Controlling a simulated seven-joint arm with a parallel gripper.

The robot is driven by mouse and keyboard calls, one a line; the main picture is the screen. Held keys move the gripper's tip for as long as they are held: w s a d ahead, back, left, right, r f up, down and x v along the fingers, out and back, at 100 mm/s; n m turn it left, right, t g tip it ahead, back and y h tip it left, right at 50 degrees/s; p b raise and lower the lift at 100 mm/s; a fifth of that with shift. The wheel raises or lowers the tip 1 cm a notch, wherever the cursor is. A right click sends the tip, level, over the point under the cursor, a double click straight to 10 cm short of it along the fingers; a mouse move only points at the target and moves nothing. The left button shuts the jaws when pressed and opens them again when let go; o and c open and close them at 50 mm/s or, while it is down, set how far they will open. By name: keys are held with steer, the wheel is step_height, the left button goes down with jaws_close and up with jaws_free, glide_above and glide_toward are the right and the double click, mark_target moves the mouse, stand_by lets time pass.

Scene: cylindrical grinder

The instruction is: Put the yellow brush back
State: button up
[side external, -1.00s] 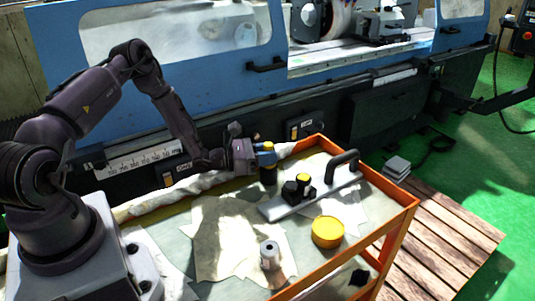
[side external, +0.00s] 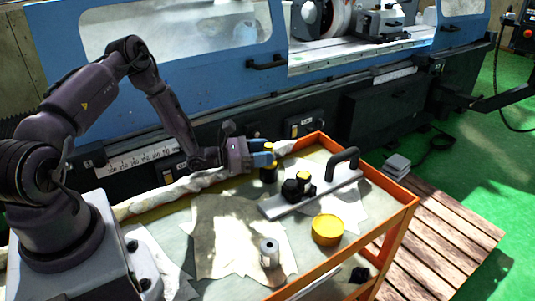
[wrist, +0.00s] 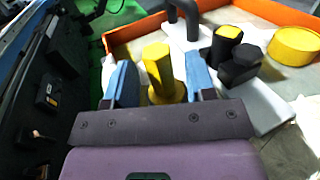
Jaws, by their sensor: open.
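A yellow upright piece, apparently the yellow brush (wrist: 157,66), stands between the fingers of my gripper (wrist: 160,72) in the wrist view. It has a faceted top and a round collar below. In the side view the brush (side external: 268,175) shows a yellow top and a dark lower part, near the trolley's back edge. My gripper (side external: 265,158) reaches it from the left with blue fingers. The fingers are open, one on each side, with a gap visible on the left. The brush's lower end is hidden in the wrist view.
A grey plate (side external: 330,193) with a black handle (side external: 345,160) and a dark, yellow-topped knob (side external: 303,178) lies to the right. A yellow round tin (side external: 327,231) and a white roll (side external: 269,252) stand in front. An orange rim (side external: 385,185) edges the trolley.

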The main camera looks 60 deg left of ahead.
steer(key=v, duration=1)
steer(key=shift+s, duration=0.15)
steer(key=s+d+r+m+g+h, duration=0.3)
steer(key=d+r+m+g+h, duration=0.2)
steer(key=d+r+m+g, duration=1.05)
steer(key=s+d+r+m+t+y, duration=0.1)
steer(key=s+r+m+t+y, duration=0.3)
steer(key=s+r+m+y, duration=0.7)
steer(key=shift+s+r+m+y, duration=0.4)
steer(key=shift+s+r+m, duration=0.7)
steer(key=shift+m, duration=1.45)
steer(key=shift+s+d+f+t, duration=0.1)
steer(key=shift+s+f+t, duration=0.05)
steer(key=shift+t, duration=0.1)
